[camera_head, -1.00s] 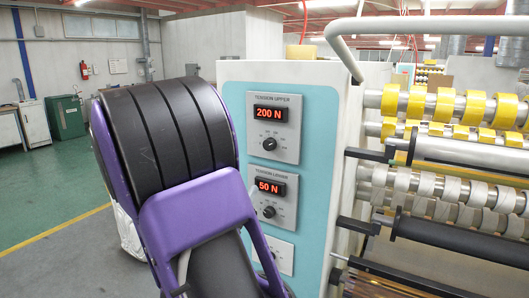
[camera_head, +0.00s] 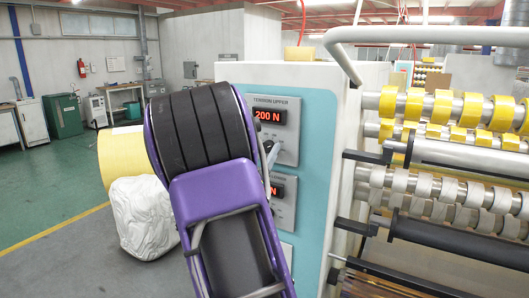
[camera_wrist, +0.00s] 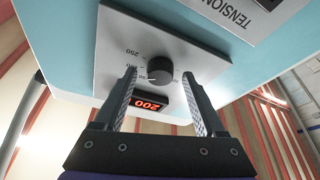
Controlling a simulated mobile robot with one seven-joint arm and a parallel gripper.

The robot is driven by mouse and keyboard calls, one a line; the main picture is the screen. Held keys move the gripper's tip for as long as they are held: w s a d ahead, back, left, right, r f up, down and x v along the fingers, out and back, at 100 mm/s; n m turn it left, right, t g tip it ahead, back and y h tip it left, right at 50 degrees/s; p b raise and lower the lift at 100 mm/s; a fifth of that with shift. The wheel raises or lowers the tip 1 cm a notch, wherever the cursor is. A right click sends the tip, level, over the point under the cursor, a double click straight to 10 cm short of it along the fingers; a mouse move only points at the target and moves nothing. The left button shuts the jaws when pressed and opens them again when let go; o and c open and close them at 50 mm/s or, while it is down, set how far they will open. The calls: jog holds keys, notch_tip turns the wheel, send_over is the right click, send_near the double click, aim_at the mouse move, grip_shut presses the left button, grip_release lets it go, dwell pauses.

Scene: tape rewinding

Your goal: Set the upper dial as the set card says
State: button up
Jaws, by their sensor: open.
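The upper tension panel (camera_head: 287,155) is a grey plate on the machine's front, with a red display (camera_head: 268,117) reading 200 N. Its dark round dial (camera_wrist: 160,70) shows in the wrist view, upside down, with numbers around it. My gripper (camera_wrist: 160,78) is open, with one finger on each side of the dial; I cannot tell whether they touch it. In the head view the gripper (camera_head: 270,152) and my arm hide the upper dial. The lower panel (camera_head: 286,207) is partly covered by my arm. I see no set card in these frames.
Rollers with yellow tape rolls (camera_head: 440,106) and pale rolls (camera_head: 447,189) stand to the right of the panels. A white bag (camera_head: 143,218) and a large yellow roll (camera_head: 120,155) are on the floor at left. Open floor lies further left.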

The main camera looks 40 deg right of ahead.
jog(key=shift+w+d, duration=0.1)
jog(key=shift+d, duration=0.1)
grip_shut()
dwell(0.3)
jog(key=shift+r+n+t, duration=0.15)
jog(key=shift+n+t, duration=0.15)
jog(key=shift+n, duration=0.2)
jog(key=n+y+p, duration=0.1)
jog(key=n, duration=0.1)
jog(key=n+t+y+p, duration=0.1)
jog(key=n+p, duration=0.1)
jog(key=n, duration=0.1)
jog(key=shift+s+r+n+t+y, duration=0.2)
jog(key=shift+n+t+y, duration=0.1)
jog(key=shift+y, duration=0.1)
jog(key=shift+n+y+p, duration=0.7)
jog(key=shift+n+p, duration=0.05)
jog(key=shift+n, duration=1.05)
